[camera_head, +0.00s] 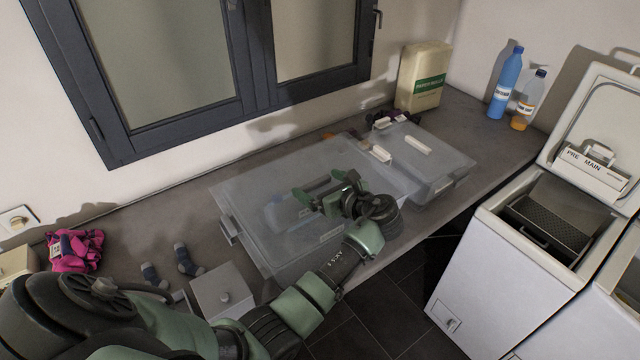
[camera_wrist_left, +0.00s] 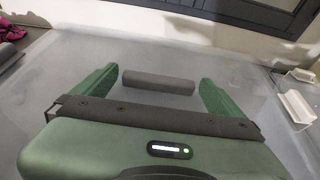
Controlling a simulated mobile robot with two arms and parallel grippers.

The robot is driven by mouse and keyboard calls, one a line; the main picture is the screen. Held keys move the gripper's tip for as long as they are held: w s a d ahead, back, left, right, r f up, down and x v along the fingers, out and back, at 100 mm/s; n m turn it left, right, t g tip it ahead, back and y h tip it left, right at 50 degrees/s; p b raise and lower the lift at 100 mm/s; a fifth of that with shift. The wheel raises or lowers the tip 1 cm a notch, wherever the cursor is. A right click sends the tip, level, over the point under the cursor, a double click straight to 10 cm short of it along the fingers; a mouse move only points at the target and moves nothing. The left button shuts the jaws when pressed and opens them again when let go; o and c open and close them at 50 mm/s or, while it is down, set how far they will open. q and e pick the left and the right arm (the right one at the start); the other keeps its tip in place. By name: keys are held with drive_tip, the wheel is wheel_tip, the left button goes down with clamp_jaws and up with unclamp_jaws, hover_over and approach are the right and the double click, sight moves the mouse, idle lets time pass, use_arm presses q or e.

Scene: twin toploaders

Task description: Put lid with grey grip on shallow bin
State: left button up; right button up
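The lid with the grey grip is a clear sheet (camera_head: 290,170) lying over the large translucent bin (camera_head: 232,222) in the middle of the counter. Its grey grip (camera_wrist_left: 158,83) shows in the wrist view between my left gripper's fingers, with a gap on each side. My left gripper (camera_head: 325,189) is open above the lid, and its wrist hides the bin's right part. A second translucent bin (camera_head: 438,188) stands to the right, with a white grip (camera_head: 418,145) on top. I cannot tell which bin is the shallow one. My right gripper is out of view.
A white box with a knob (camera_head: 222,290), socks (camera_head: 187,260) and pink cloth (camera_head: 75,250) lie left. An open toploader (camera_head: 540,235) stands at right.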

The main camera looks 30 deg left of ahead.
use_arm(q)
drive_tip(key=shift+s+d, duration=0.15)
drive_tip(key=shift+d, duration=0.1)
drive_tip(key=b+v, duration=0.2)
drive_tip(key=v, duration=0.4)
drive_tip(key=shift+d, duration=0.25)
drive_tip(key=shift+s+d+r, duration=0.2)
drive_tip(key=shift+d+r, duration=0.1)
